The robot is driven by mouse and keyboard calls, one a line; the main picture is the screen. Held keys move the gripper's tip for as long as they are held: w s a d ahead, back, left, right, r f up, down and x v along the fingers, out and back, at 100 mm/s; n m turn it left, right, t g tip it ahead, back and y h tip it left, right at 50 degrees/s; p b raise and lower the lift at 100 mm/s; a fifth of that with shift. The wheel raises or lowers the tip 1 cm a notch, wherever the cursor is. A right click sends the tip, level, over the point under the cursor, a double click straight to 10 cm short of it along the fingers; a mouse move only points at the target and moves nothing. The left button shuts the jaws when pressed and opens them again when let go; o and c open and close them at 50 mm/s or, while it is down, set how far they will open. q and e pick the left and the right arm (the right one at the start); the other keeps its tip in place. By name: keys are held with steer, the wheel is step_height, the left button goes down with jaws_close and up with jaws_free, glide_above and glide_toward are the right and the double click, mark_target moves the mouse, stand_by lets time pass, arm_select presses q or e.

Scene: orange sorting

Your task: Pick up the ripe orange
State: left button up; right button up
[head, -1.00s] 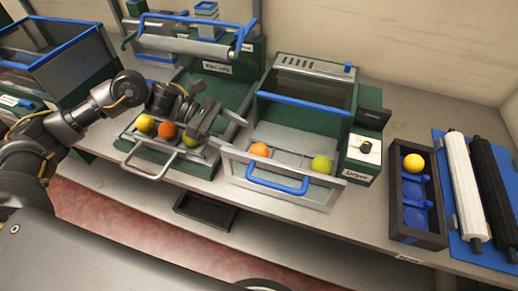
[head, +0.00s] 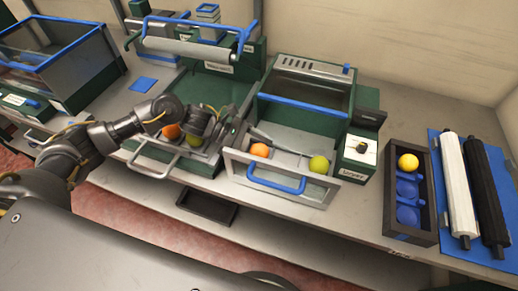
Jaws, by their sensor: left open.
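An orange fruit (head: 172,131) and a yellow-green fruit (head: 195,139) lie in the pulled-out tray (head: 150,158) of the left green machine. A second orange fruit (head: 259,150) and another yellow-green fruit (head: 318,164) lie in the open drawer (head: 235,166) of the dryer. My left gripper (head: 228,131) is open, above the right end of the left tray and close to the dryer drawer's left side. Nothing shows between its fingers, though they are partly hard to make out. My right gripper is not in view.
A dark crate (head: 427,232) on the right holds a yellow fruit (head: 408,162) and blue cups. White and black rollers (head: 460,185) lie on a blue mat beside it. Drawer handles stick out at the front. The counter between dryer and crate is clear.

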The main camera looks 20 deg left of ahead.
mark_target(260, 147)
arm_select(q)
steer(key=c, duration=1.1)
steer(key=shift+o, duration=0.2)
step_height(260, 147, up, 9)
steer(key=shift+f+b, duration=0.1)
steer(key=shift+b, duration=1.1)
steer(key=shift+r, duration=0.6)
